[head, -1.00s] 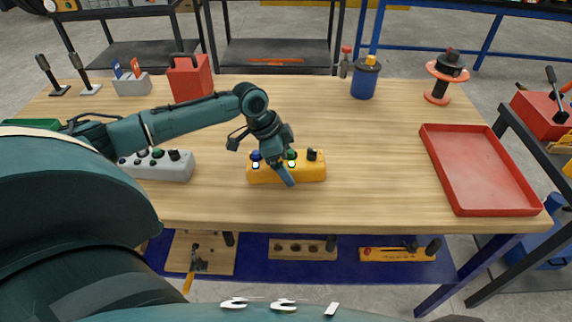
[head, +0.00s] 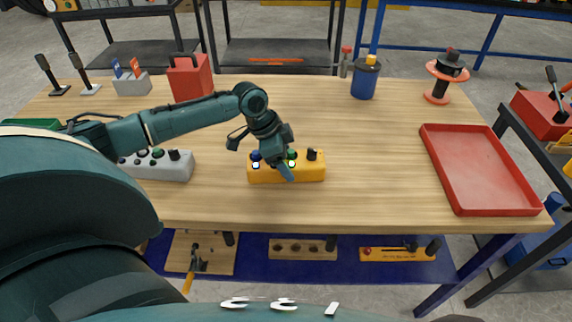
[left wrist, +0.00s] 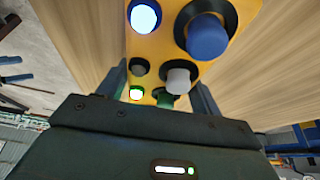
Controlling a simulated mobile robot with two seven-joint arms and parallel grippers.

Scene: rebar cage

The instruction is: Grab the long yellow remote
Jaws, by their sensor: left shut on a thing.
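The long yellow remote (head: 310,170) lies on the wooden table in the head view, with a blue knob, a green knob, a black knob and lit buttons on top. My left gripper (head: 283,165) is over the middle of the remote. In the left wrist view my left gripper (left wrist: 160,88) has one finger on each side of it and is shut on it. The remote's underside is hidden. My right gripper is not in view.
A grey remote (head: 160,165) lies left on the table (head: 370,205), partly behind my arm. A red tray (head: 480,170) is at the right. A red box (head: 190,80), a blue canister (head: 365,80) and a spool (head: 446,75) stand at the back. Table right of the yellow remote is clear.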

